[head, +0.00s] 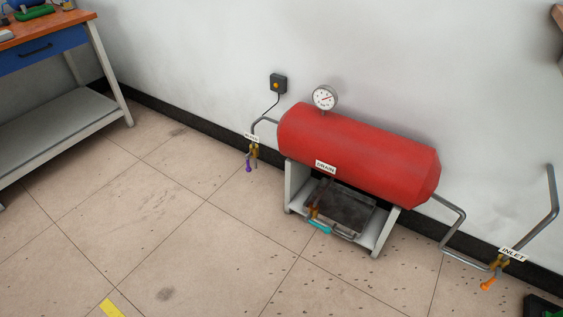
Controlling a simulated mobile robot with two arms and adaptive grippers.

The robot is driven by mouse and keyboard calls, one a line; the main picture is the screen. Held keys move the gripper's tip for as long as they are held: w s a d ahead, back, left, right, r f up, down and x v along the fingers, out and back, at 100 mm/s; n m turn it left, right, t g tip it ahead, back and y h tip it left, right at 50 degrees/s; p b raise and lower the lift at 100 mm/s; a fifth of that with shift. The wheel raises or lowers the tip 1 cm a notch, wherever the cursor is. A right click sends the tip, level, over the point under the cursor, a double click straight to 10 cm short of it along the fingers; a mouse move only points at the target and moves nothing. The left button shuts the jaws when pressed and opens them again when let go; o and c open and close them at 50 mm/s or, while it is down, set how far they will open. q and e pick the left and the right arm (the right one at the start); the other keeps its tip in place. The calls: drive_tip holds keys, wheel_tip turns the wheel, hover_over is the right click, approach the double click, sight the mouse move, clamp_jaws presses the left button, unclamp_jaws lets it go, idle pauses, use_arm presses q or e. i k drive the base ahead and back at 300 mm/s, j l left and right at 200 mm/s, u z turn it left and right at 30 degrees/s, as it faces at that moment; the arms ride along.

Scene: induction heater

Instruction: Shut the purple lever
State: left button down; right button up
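The purple lever (249,166) hangs down from a brass valve (254,151) at the left end of the red tank (359,152). A small white label (251,138) sits above this valve, too small to read with certainty. The valve joins a grey pipe that bends up into the tank's left end. The lever points roughly downward, slightly left. Neither of my grippers is in the head view.
A workbench (40,59) stands at the upper left. Under the tank are a cyan lever (319,227) and a dark tray (341,208). An orange lever (488,284) is at the inlet, lower right. The tiled floor in front of the tank is mostly free.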

sight(248, 169)
drive_tip(key=i+l, duration=0.2)
drive_tip(key=i, duration=0.3)
drive_tip(key=i+l, duration=0.15)
drive_tip(key=i, duration=0.4)
